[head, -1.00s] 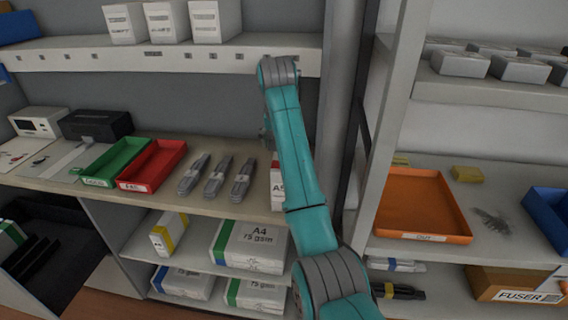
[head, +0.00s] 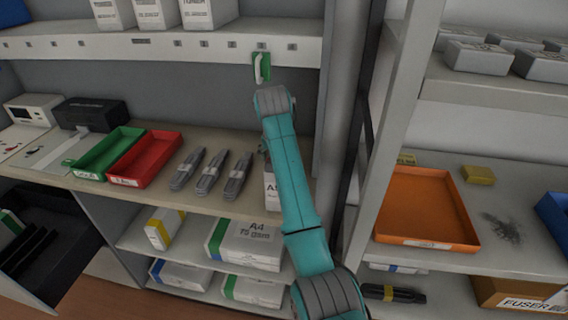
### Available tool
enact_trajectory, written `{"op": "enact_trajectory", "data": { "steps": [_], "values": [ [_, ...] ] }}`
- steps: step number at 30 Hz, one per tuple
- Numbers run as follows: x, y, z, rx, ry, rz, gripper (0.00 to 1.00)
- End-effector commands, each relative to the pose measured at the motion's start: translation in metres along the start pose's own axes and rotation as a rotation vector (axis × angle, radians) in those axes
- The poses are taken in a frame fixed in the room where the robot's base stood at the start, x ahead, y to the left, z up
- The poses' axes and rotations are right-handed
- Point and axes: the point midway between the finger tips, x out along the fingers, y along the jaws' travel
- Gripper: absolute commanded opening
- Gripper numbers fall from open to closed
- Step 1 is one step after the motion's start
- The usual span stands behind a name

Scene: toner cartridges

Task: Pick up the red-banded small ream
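A small white ream marked A5 (head: 270,188) stands near the right end of the wooden counter. My teal arm covers its right side, and no red band shows on the visible part. My gripper (head: 264,148) is mostly hidden behind my forearm. Only a small grey part shows at the arm's left edge, just above the ream. I cannot tell whether its fingers are open, or whether they touch the ream.
Several grey cartridges (head: 211,172) lie left of the ream. A red tray (head: 146,160) and green tray (head: 105,153) are farther left. A shelf (head: 170,47) with a green-and-white item (head: 261,67) at its edge hangs above. A post (head: 347,110) stands right of my arm.

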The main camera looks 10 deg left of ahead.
Motion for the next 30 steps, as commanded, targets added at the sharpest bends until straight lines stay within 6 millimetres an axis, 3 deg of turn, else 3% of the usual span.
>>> {"op": "enact_trajectory", "data": {
  "steps": [7, 17, 30],
  "values": [
    [0.002, -0.001, 0.001, 0.000, 0.002, -0.001, 0.81],
    [0.002, -0.001, 0.001, 0.000, 0.001, 0.000, 0.00],
    [-0.009, -0.001, -0.004, 0.001, 0.007, -0.002, 0.00]
  ]
}}
